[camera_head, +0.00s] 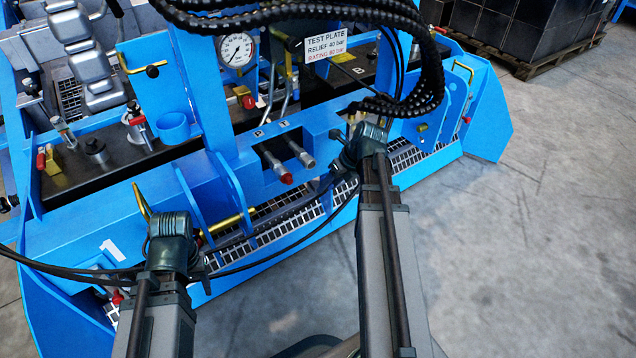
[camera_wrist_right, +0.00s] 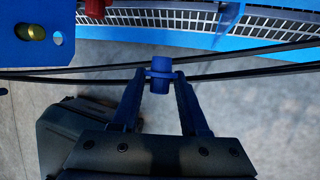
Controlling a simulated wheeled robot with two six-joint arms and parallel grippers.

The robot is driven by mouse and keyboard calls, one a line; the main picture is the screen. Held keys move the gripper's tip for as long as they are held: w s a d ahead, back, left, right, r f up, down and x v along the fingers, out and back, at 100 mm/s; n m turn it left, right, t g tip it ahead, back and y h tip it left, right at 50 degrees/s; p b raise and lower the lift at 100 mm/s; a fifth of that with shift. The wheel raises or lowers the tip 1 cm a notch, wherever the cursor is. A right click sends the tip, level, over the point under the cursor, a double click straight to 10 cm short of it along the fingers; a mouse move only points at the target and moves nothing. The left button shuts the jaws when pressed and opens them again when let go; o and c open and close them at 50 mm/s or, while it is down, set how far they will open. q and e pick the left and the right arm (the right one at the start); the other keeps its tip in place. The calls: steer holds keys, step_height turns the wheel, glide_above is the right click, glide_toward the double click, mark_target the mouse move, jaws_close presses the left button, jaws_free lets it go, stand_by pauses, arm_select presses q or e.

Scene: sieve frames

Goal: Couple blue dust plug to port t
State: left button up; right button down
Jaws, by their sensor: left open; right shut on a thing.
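The blue dust plug (camera_wrist_right: 161,81) sits between the fingertips of my right gripper (camera_wrist_right: 161,92) in the right wrist view; the gripper is shut on it. In the head view the right gripper (camera_head: 362,145) is right of the ports, and the plug cannot be made out there. Port T is the bare silver coupling (camera_head: 303,157) below the T label on the blue panel. Beside it, under the P label, a coupling with a red end (camera_head: 284,175) points out. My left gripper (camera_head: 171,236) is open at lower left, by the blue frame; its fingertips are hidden.
A pressure gauge (camera_head: 237,50) and a white test plate sign (camera_head: 325,44) stand above the panel. Thick black hoses (camera_head: 420,75) hang at the upper right. A yellow handle (camera_head: 222,224) and blue upright plates (camera_head: 205,195) lie between the arms. Grey floor (camera_head: 520,240) is clear at right.

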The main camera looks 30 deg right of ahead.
steer(key=shift+w+m+t, duration=0.25)
steer(key=shift+m+t, duration=0.05)
steer(key=shift+d+r, duration=0.1)
steer(key=shift+r, duration=0.1)
steer(key=shift+w+a, duration=0.2)
steer(key=shift+w, duration=2.25)
steer(key=shift+w, duration=0.35)
steer(key=shift+w+a, duration=0.1)
steer(key=shift+w, duration=0.75)
steer(key=shift+c, duration=1.7)
jaws_free()
